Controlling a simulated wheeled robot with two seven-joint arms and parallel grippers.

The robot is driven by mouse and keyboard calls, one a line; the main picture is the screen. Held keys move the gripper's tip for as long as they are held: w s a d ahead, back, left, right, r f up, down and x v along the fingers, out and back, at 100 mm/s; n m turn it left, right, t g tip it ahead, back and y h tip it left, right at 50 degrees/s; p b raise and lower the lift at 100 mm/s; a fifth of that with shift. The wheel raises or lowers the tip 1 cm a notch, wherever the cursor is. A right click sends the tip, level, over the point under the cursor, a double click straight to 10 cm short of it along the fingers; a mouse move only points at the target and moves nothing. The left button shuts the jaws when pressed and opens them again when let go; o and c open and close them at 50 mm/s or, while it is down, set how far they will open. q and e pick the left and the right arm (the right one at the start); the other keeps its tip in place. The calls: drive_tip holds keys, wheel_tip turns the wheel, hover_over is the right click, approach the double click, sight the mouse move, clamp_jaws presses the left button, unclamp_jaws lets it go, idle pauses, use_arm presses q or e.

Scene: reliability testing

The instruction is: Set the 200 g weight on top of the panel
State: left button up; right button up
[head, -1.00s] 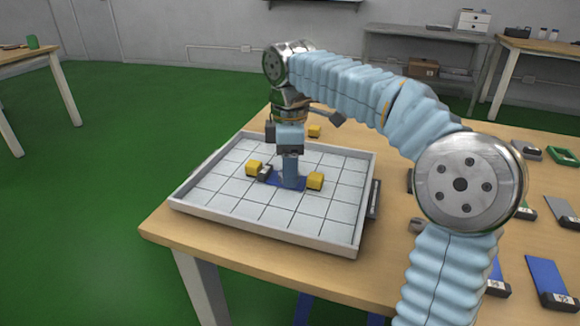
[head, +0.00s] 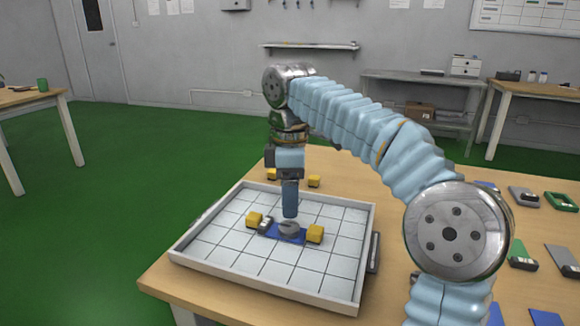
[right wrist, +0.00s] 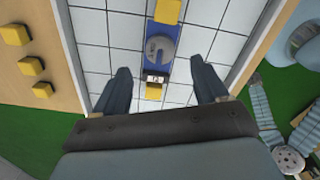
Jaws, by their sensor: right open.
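The blue panel (head: 272,236) lies on the white gridded tray between two yellow blocks, a left one (head: 254,220) and a right one (head: 315,233). The round silver-grey weight (head: 289,228) rests on the panel. The right wrist view shows the weight (right wrist: 160,49) flat on the panel (right wrist: 165,32); its marking is too small to read surely. My right gripper (head: 290,215) is just above the weight, pointing down. My left gripper is out of view.
The tray (head: 330,297) has a raised rim and free grid squares around the panel. More yellow blocks (head: 314,181) sit on the table behind it. Several labelled panels, among them a grey one (head: 524,197), and a green frame (head: 561,201) lie at the right.

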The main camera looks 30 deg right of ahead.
wheel_tip(320, 180, up, 6)
drive_tip(key=shift+f+p, duration=0.1)
drive_tip(key=shift+p, duration=0.65)
